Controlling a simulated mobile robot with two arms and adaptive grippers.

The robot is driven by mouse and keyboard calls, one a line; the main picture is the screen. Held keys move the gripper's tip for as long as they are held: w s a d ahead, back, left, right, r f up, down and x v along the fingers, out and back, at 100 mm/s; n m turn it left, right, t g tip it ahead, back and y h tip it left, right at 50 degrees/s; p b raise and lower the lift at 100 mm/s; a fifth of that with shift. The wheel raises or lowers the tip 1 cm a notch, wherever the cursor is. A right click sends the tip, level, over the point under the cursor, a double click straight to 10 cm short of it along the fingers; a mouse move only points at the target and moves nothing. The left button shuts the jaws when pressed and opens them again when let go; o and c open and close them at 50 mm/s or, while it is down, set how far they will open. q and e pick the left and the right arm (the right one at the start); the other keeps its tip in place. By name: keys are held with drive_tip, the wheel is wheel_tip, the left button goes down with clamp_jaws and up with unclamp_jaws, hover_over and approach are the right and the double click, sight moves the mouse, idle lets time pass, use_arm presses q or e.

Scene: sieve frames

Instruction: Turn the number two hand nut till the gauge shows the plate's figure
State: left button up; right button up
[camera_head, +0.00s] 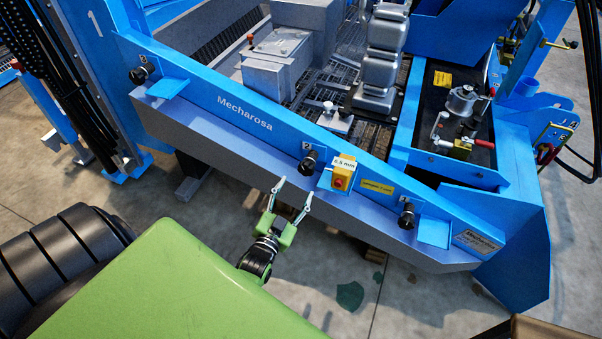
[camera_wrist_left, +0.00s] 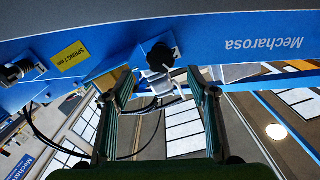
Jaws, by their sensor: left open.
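The number two hand nut (camera_head: 309,162) is a black knob on the blue beam, under a small number tag. In the left wrist view, which looks upside down, a black knob (camera_wrist_left: 160,55) shows just beyond the fingertips. The yellow gauge box (camera_head: 340,178) beside the nut has a white display that seems to read 4.5 mm. A yellow plate (camera_head: 377,187) sits to its right; in the wrist view the plate (camera_wrist_left: 70,59) reads SPRING 7 mm. My left gripper (camera_head: 294,189) is open and empty, in front of and below the nut, apart from it. My right gripper is not in view.
Black knobs also sit on the beam at left (camera_head: 139,75) and right (camera_head: 407,215). Blue brackets (camera_head: 435,232) jut out near them. Machine parts, including a red-handled crank (camera_head: 475,143), stand behind the beam. The concrete floor (camera_head: 420,300) in front is open.

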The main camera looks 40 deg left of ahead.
use_arm(q)
drive_tip(key=shift+v, duration=1.2)
drive_tip(key=s+d+f+g+h+p, duration=0.2)
drive_tip(key=s+d+f+g+p, duration=0.25)
drive_tip(key=s+f, duration=0.3)
drive_tip(key=s+d+f+g+h+p, duration=0.25)
drive_tip(key=s+d+f+p, duration=0.3)
drive_tip(key=f, duration=0.35)
drive_tip(key=s+f+g+p, duration=0.2)
drive_tip(key=s+g, duration=0.1)
drive_tip(key=s, duration=0.6)
drive_tip(key=s+d+f+g+p, duration=0.1)
drive_tip(key=s+f+g+p, duration=0.1)
drive_tip(key=s, duration=0.7)
drive_tip(key=s+f+m+g+p, duration=0.1)
drive_tip(key=s+g, duration=0.3)
drive_tip(key=s, duration=0.6)
drive_tip(key=shift+d+f+p, duration=0.2)
drive_tip(key=shift+f+p, duration=0.4)
drive_tip(key=shift+p, duration=0.15)
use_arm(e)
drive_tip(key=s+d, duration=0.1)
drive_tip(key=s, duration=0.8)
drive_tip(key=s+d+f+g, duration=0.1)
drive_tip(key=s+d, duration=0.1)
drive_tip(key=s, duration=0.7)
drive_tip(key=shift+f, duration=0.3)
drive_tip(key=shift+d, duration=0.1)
